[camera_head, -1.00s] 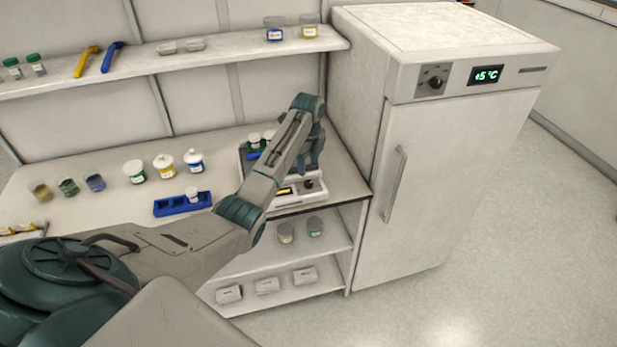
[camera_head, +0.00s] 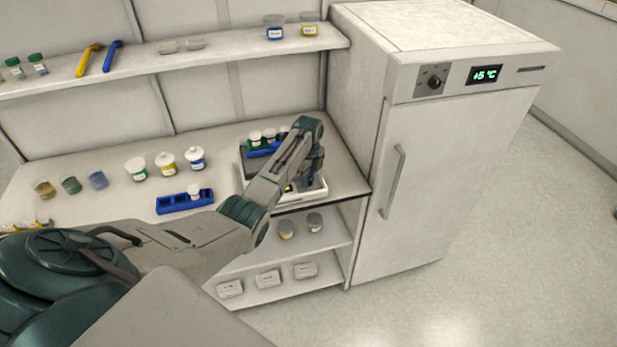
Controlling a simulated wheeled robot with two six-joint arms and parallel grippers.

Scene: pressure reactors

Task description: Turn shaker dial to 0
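The shaker (camera_head: 320,190) is a white device at the right end of the bench, next to the fridge. A blue rack (camera_head: 262,153) with several green- and white-capped vials sits on its dark platform. My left arm reaches across the picture, and my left gripper (camera_head: 306,183) points down at the shaker's front panel. The gripper and wrist cover the dial and most of the panel, so the dial setting is hidden. The fingers are small and dark, and I cannot tell whether they are open, shut or touching the dial. My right gripper is out of view.
A white fridge (camera_head: 440,190) with a +5 °C display stands close on the right. A blue holder (camera_head: 180,206) and several jars stand on the bench to the left. A wall shelf (camera_head: 230,57) runs above. Jars and boxes fill the shelves below.

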